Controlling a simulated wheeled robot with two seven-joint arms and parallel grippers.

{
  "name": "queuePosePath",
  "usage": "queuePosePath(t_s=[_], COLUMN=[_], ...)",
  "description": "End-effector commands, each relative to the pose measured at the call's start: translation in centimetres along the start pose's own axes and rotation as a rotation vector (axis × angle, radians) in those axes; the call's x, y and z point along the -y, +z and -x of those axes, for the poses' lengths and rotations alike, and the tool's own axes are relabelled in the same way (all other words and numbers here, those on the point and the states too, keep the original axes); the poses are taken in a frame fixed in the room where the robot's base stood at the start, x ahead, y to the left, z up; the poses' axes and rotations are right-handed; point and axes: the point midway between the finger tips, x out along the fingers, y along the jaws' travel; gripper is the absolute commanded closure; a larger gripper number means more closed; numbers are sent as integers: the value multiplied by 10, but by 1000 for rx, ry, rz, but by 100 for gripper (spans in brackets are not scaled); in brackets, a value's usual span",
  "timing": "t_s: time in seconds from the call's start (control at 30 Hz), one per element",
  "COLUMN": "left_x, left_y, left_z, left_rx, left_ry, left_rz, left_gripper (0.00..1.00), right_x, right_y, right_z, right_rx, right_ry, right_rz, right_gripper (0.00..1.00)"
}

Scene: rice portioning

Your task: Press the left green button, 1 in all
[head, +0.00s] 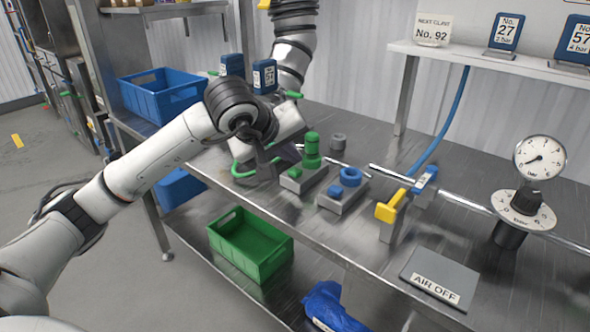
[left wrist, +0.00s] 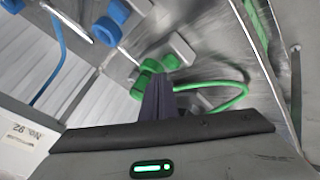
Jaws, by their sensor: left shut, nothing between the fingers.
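The left green button (head: 295,173) is a small green knob on the front of a grey block (head: 300,181), beside a taller green fitting (head: 312,150). My left gripper (head: 287,155) is shut and empty, close behind and left of that block. In the left wrist view the dark closed fingers (left wrist: 158,98) point toward the green parts. The green button (left wrist: 171,62) and the taller green fitting (left wrist: 146,78) show just beyond the tips. I cannot tell whether the fingers touch either one. My right gripper is not in view.
A similar block with a blue button (head: 335,191) and blue ring (head: 350,176) stands to the right. A green hose (left wrist: 232,98) curves near the fingers. A yellow-handled valve (head: 391,207), a gauge (head: 540,158) and an AIR OFF plate (head: 440,277) are farther right on the steel bench.

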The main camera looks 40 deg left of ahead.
Motion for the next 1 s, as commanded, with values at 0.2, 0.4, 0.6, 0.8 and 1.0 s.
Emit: queuePosePath(t_s=[0.2,0.4,0.6,0.8,1.0], left_x=[2,5,4,5,6], left_y=[1,4,4,5,6], left_z=[-2,-6,-6,-6,-8], left_rx=[0,-1,-1,0,0], left_ry=[0,0,0,0,0], left_rz=[0,-1,0,0,0], left_gripper=[100,100,100,100,100], right_x=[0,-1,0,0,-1], right_y=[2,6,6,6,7], right_z=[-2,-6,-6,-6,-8], right_rx=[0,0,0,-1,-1], right_ry=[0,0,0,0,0], right_rz=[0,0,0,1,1], right_gripper=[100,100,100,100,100])
